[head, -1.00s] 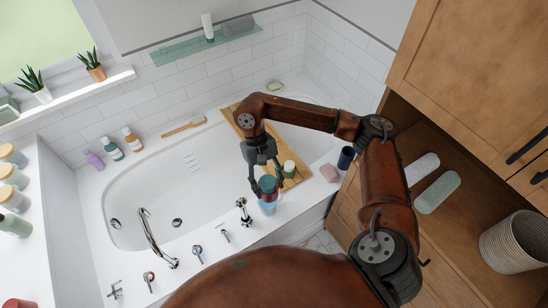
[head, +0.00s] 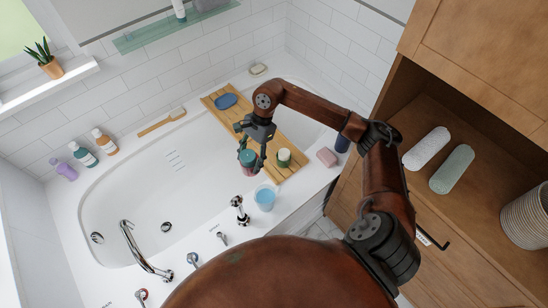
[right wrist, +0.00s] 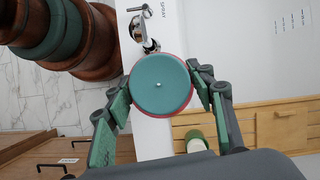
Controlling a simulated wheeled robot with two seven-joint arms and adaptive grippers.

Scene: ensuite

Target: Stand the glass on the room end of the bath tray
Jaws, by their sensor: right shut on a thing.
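The light-blue glass (head: 265,198) stands upright on the near rim of the bath, just left of the tray's near end. The wooden bath tray (head: 268,124) lies across the tub. My right gripper (head: 249,162) is shut on a round teal-topped thing with a reddish rim (head: 247,157). It holds this thing over the tub, above and behind the glass. The same held thing fills the space between the fingers in the right wrist view (right wrist: 161,86). My left gripper is not in view.
A blue dish (head: 226,101) lies towards the tray's wall end. A white-and-green round item (head: 284,156) stands on its near end.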

